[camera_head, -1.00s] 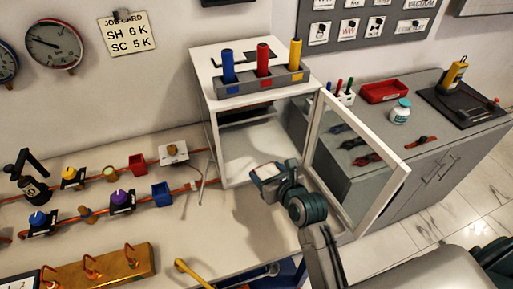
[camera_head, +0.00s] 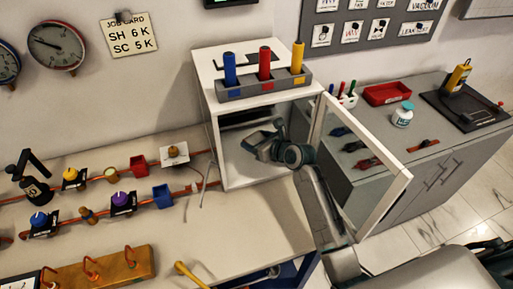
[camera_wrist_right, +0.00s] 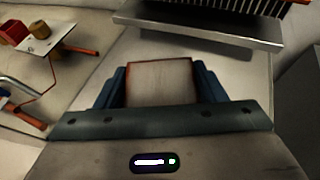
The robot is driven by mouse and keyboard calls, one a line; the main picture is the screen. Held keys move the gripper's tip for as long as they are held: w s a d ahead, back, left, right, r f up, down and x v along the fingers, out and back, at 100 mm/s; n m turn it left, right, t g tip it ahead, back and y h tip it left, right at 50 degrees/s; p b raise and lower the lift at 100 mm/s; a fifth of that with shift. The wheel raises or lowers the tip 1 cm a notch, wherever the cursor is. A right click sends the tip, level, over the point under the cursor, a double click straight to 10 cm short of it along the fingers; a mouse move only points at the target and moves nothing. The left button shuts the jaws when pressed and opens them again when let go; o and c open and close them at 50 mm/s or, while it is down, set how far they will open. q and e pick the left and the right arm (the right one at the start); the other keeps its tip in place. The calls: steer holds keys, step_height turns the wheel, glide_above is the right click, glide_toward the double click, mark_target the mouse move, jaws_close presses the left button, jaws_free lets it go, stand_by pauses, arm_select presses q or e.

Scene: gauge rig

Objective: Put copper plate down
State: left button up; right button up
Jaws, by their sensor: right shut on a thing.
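The copper plate (camera_wrist_right: 160,82) shows in the right wrist view as a squarish greyish face with a thin reddish-copper edge. It sits between the two blue fingers of my right gripper (camera_wrist_right: 160,88), which is shut on it. In the head view my right gripper (camera_head: 256,148) reaches into the open front of the white cabinet (camera_head: 218,150). The plate is hard to make out there. It appears held above the cabinet floor; contact underneath is hidden. My left gripper is not in view.
The cabinet's framed glass door (camera_head: 375,190) stands open to the right of my arm. A finned metal rack (camera_wrist_right: 200,28) lies ahead in the wrist view. A rack of blue, red and yellow cylinders (camera_head: 262,88) tops the cabinet. Copper pipework (camera_head: 100,205) runs along the bench at left.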

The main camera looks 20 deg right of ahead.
steer(key=shift+f, duration=1.9)
steer(key=o, duration=0.8)
steer(key=shift+f, duration=0.15)
steer(key=o, duration=0.5)
steer(key=shift+c, duration=0.2)
